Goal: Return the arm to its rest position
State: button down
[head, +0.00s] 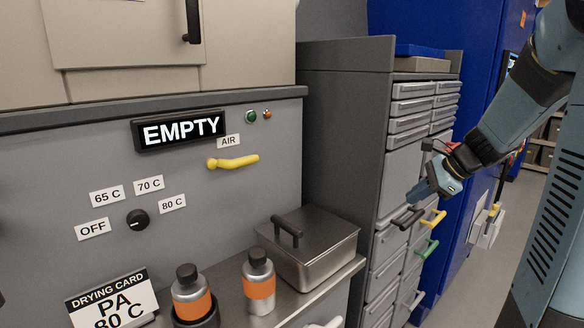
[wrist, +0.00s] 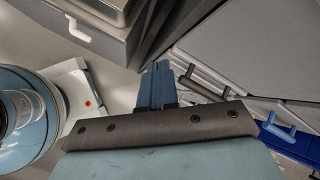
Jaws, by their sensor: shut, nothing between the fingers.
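My arm (head: 515,105) reaches in from the right in the head view, bent downward to the left. My gripper (head: 416,196) is in front of the grey drawer cabinet (head: 345,125), just above a black drawer handle (head: 408,218). I cannot tell from this view how far it is from the handle. In the wrist view my gripper (wrist: 156,72) has its blue fingers together, with nothing between them.
Yellow (head: 434,218) and green (head: 427,249) handles stick out near the gripper. A steel lidded box (head: 310,255) and two orange-banded bottles (head: 259,285) stand on the shelf at left. A blue cabinet (head: 480,70) stands behind. Grey floor (head: 490,275) is open at lower right.

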jog(key=s+a+r+n+h, duration=0.3)
jog(key=s+a+n, duration=0.1)
jog(key=s+n, duration=0.5)
jog(key=s+a+r+n+h, duration=0.3)
jog(key=s+a+n, duration=0.1)
jog(key=s+n, duration=0.6)
jog(key=shift+s+t, duration=0.3)
jog(key=shift+s, duration=1.6)
